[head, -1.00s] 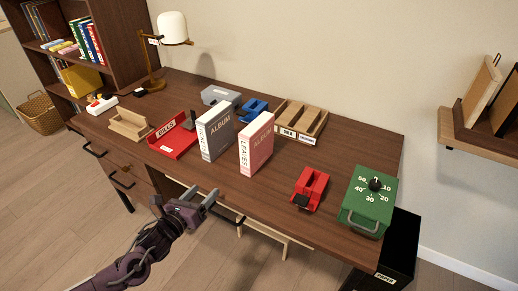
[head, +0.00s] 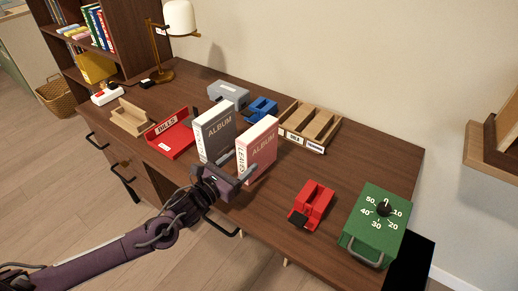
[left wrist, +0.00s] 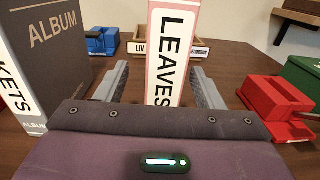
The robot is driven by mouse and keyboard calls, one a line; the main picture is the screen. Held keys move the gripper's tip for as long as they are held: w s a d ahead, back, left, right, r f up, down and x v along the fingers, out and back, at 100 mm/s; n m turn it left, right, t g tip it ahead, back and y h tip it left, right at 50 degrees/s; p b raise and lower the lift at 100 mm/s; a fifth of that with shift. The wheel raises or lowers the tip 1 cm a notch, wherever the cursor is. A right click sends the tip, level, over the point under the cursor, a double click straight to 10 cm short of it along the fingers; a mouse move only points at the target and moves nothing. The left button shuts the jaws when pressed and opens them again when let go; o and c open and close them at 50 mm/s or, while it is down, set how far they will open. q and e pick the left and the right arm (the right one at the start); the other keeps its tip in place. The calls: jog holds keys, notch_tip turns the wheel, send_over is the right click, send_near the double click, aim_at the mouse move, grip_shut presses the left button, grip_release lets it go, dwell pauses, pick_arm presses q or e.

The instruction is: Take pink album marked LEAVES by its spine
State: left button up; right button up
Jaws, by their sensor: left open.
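The pink album (head: 260,147) stands upright on the desk, its white spine marked LEAVES facing the front edge. In the left wrist view the LEAVES spine (left wrist: 171,55) rises between the two grey fingers. My left gripper (head: 236,164) is open at the spine, one finger on each side. A gap shows between each finger and the album in the wrist view (left wrist: 160,88). The lower end of the spine is hidden behind the gripper body. My right gripper is not in view.
A grey album (head: 213,130) stands close left of the pink one. A red tray (head: 171,143) lies farther left. A red device (head: 313,204) and a green timer box (head: 375,225) stand to the right. A wooden sorter (head: 310,125) is behind.

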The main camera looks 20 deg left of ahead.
aim_at(251, 154)
pick_arm(q)
jog(key=x, duration=0.4)
jog(key=shift+s+d+r, duration=0.15)
jog(key=shift+d+r, duration=0.05)
jog(key=shift+d, duration=0.15)
jog(key=c, duration=1.3)
jog(key=shift+w+r, duration=0.1)
jog(key=shift+w, duration=0.15)
grip_shut()
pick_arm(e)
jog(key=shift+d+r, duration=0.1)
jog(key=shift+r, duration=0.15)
